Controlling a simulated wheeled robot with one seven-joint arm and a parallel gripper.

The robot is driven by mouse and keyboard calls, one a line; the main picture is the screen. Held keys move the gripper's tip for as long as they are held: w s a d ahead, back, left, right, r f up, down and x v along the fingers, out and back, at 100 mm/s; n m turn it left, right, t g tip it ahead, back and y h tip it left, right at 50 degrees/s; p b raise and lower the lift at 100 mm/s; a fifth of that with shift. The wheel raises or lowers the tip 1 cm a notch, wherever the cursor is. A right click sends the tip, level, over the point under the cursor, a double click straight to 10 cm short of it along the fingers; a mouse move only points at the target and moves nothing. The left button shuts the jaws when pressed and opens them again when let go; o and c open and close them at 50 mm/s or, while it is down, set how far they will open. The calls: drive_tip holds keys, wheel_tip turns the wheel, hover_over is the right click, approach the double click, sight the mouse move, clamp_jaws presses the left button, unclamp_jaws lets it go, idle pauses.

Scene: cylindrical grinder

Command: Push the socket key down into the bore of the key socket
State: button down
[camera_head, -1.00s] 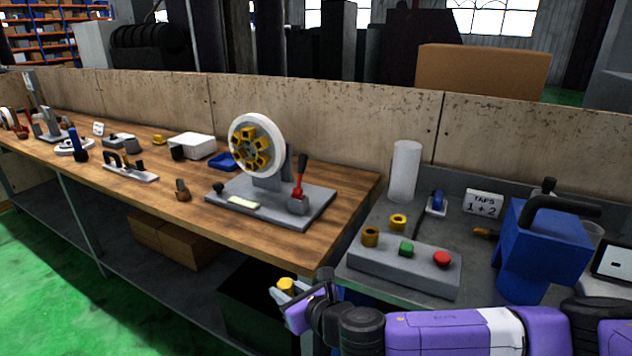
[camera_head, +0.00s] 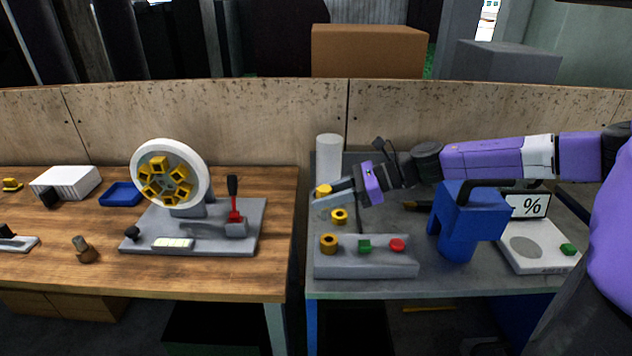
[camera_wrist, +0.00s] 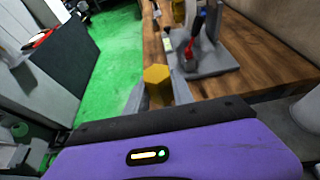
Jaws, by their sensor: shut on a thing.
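My gripper (camera_head: 335,200) is shut on a yellow socket key (camera_head: 322,190), held above the grey bench. In the wrist view the key shows its six-sided end (camera_wrist: 157,76) between the fingers (camera_wrist: 158,95). A brass key socket (camera_head: 328,242) stands at the left end of the grey button block, below and in front of my gripper. The key is apart from it.
The grey block (camera_head: 365,268) also carries a green button (camera_head: 365,246) and a red button (camera_head: 397,245). A white cylinder (camera_head: 329,156) stands behind my gripper. A blue device (camera_head: 468,218) stands to the right. A wooden bench (camera_head: 60,255) with a wheel fixture (camera_head: 168,172) is at left.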

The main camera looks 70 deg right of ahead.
drive_tip(key=shift+s+d+r, duration=0.25)
drive_tip(key=shift+s+r, duration=0.1)
drive_tip(key=shift+s, duration=0.25)
drive_tip(key=shift+f+b, duration=0.15)
drive_tip(key=shift+b, duration=0.15)
drive_tip(key=shift+f+b, duration=2.45)
drive_tip(key=shift+f, duration=0.35)
drive_tip(key=shift+b, duration=0.9)
drive_tip(key=shift+f+b, duration=2.1)
drive_tip(key=shift+f, duration=0.15)
drive_tip(key=c, duration=1)
unclamp_jaws()
drive_tip(key=shift+s, duration=0.1)
